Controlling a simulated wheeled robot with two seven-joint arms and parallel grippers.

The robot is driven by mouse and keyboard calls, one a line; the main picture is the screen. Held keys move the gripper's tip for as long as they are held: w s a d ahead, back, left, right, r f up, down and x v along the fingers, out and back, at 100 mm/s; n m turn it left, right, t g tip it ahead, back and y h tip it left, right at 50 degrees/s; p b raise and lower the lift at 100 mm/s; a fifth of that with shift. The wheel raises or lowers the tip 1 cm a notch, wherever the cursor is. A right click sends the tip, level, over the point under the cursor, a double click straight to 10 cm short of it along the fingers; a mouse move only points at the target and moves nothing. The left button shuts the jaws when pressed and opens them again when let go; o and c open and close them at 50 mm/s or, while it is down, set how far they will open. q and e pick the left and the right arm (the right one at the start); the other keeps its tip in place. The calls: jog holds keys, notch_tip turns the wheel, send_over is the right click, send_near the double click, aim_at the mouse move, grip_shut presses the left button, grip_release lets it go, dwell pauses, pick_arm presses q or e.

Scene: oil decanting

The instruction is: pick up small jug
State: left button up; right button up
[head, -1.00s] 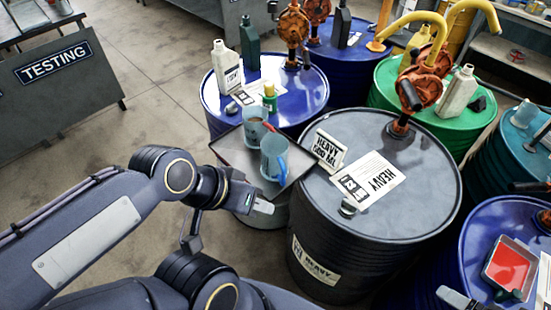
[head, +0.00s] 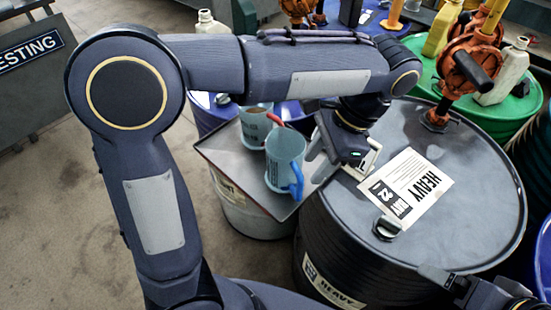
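Two translucent blue jugs stand upright on a dark tray (head: 228,161) on a light drum. The back jug (head: 256,128) has a red handle and looks the smaller. The front jug (head: 284,150) has a blue handle and partly hides the back one. My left gripper (head: 314,152) is just right of the front jug, its fingers apart and pointing left toward the jugs. I see nothing between them, and cannot tell if they touch a jug. My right gripper (head: 446,280) shows only partly at the lower right; its opening is unclear.
My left arm crosses the view and hides much of the blue drum behind.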

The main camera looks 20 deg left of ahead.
aim_at(302, 188)
pick_arm(q)
jog(key=shift+d+x, duration=0.2)
jog(key=shift+x, duration=1.75)
jog(key=shift+d+x, duration=0.15)
jog(key=shift+x, duration=1.85)
jog(key=shift+s, duration=0.1)
grip_shut()
